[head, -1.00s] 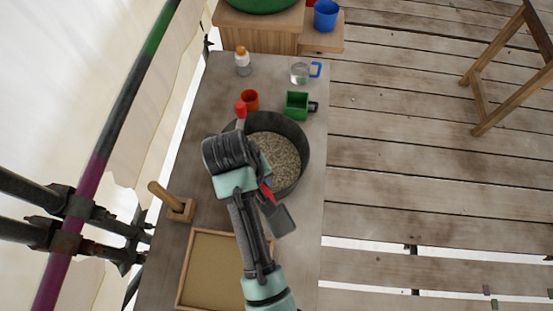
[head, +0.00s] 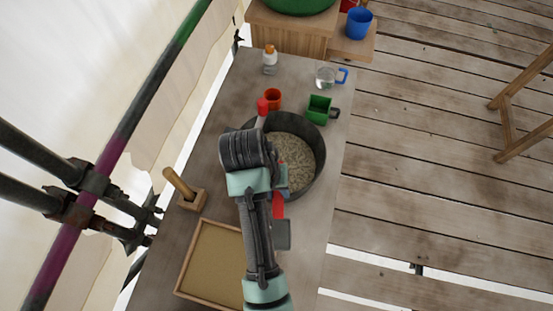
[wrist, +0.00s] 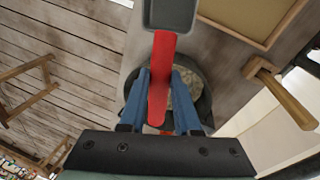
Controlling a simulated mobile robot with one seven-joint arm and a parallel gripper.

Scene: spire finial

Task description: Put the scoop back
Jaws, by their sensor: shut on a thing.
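The scoop has a red handle and a square grey pan (head: 282,235). In the wrist view the red handle (wrist: 161,60) runs between the blue fingers of my gripper (wrist: 159,95), which is shut on it; the grey pan is at the top edge. In the head view the scoop is held up beside the near right rim of a dark round tub (head: 318,175) of pale grainy stuff (head: 295,158). My arm hides most of the gripper and part of the tub there. A second red-ended thing (head: 263,106) stands at the tub's far left rim.
A wood-framed tray (head: 205,262) lies at the near end. A red cup (head: 273,98), green square cup (head: 319,110), clear jug (head: 326,77) and bottle (head: 270,62) stand beyond the tub.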

